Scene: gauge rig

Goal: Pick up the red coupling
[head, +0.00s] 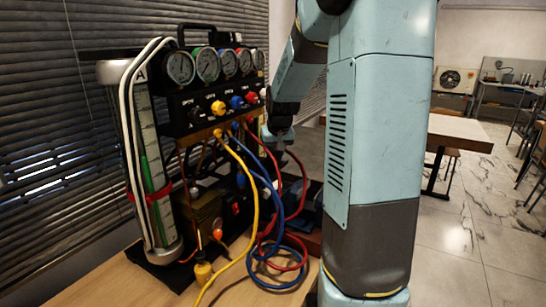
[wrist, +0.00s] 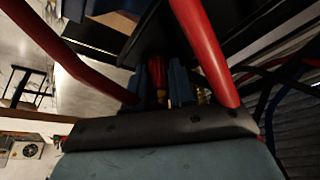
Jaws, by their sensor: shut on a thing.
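My gripper (wrist: 159,84) is shut on the red coupling (wrist: 158,66), which shows as a ribbed red body with a brass-coloured end between the two blue fingers in the wrist view. In the head view my gripper (head: 279,137) is at the right side of the gauge rig (head: 182,112), below the row of valve knobs. The coupling cannot be made out there. A red hose (head: 303,190) runs near my gripper and down to the table. Red hose (wrist: 204,50) also crosses close to the camera on both sides of the fingers in the wrist view.
Yellow (head: 254,200) and blue (head: 281,200) hoses hang from the rig and loop on the wooden table (head: 105,285). A clear cylinder (head: 150,150) stands at the rig's left. Window blinds (head: 45,130) are behind.

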